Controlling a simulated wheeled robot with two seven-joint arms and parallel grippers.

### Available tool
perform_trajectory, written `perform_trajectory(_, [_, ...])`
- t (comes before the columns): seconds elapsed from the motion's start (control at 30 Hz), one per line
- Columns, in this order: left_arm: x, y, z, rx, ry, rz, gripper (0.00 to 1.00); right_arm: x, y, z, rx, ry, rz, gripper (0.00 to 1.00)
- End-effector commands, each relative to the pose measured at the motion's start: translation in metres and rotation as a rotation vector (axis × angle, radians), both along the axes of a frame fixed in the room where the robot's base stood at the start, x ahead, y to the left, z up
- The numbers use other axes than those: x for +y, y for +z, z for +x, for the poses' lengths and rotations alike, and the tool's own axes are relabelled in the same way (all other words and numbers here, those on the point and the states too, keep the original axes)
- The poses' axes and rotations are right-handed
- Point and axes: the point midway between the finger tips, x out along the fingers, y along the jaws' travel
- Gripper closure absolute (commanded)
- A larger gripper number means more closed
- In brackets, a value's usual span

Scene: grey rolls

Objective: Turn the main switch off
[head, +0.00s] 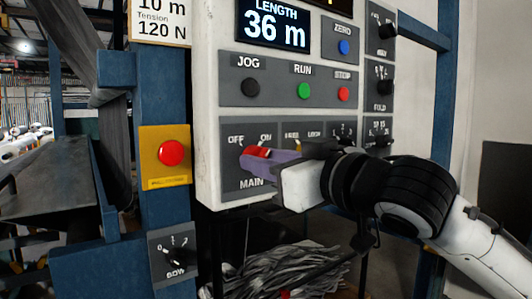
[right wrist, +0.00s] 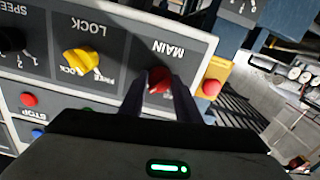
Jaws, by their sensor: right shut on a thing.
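The main switch (head: 257,152) is a red knob on a grey plate marked OFF, ON and MAIN, low on the white control panel. My right gripper (head: 262,160) reaches it from the right, and its purple fingers are shut on the knob. In the right wrist view the red knob (right wrist: 159,79) sits between the two fingertips of my right gripper (right wrist: 160,88). The fingers partly cover the knob, so I cannot tell surely which mark it points to. My left gripper is not in view.
A yellow knob (right wrist: 82,62) marked LOCK is beside the main switch. Black, green and red buttons (head: 304,91) are above. A red emergency button (head: 171,153) on a yellow plate is to the left. Grey strips (head: 275,270) lie heaped below the panel.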

Motion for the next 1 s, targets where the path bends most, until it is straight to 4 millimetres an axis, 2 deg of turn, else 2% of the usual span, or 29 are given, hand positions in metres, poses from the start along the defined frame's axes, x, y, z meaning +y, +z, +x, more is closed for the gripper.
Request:
perform_trajectory(0.03, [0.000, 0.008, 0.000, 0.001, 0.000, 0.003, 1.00, 0.000, 0.003, 0.000, -0.017, 0.000, -0.030, 0.93])
perform_trajectory(0.63, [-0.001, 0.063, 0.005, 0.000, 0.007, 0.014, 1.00, -0.001, 0.004, 0.001, -0.343, 0.001, -0.484, 0.93])
perform_trajectory(1.0, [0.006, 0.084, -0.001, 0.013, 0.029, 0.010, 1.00, -0.001, 0.004, 0.001, -0.551, 0.002, -0.768, 0.93])
